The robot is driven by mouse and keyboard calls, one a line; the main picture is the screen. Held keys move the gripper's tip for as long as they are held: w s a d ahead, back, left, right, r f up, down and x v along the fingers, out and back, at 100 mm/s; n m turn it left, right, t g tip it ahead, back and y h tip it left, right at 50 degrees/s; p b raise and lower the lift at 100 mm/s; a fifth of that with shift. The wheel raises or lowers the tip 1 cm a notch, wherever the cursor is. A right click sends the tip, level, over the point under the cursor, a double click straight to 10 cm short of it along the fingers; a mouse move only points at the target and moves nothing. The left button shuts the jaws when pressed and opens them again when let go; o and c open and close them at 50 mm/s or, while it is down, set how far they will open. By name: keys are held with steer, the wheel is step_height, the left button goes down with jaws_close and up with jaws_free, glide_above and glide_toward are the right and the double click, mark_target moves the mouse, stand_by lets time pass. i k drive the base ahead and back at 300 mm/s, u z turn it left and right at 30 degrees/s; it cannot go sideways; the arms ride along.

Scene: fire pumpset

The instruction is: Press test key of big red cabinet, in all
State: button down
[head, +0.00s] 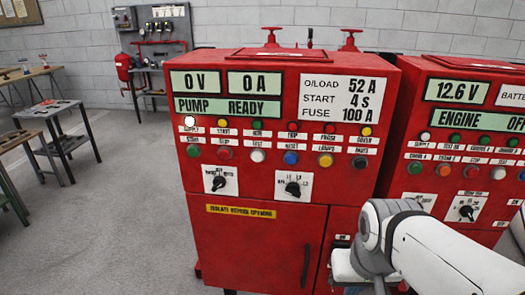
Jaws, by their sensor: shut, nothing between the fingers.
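A big red cabinet (240,240) fills the middle of the head view. Its displays read 0 V, 0 A and PUMP READY. Below a row of lamps is a row of coloured keys. A white key (257,156) has a small label above it that seems to read TEST. It sits between a red key (224,153) and a blue key (291,158). My white and grey arm crosses the lower right, in front of the cabinet's right edge, well right of and below the white key. My gripper cannot be made out; it is out of frame or hidden.
A second red cabinet (450,150) stands close at the right, reading 12.6 V and ENGINE OFF, partly covered by my arm. Rotary switches (220,181) sit below the keys. Grey floor (130,210) is clear left of the cabinet.

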mark_target(257, 156)
steer(key=u, duration=0.1)
steer(key=k, duration=0.45)
steer(key=z, duration=1.95)
steer(key=k, duration=1.55)
steer(key=u, duration=1.1)
steer(key=i, duration=1.05)
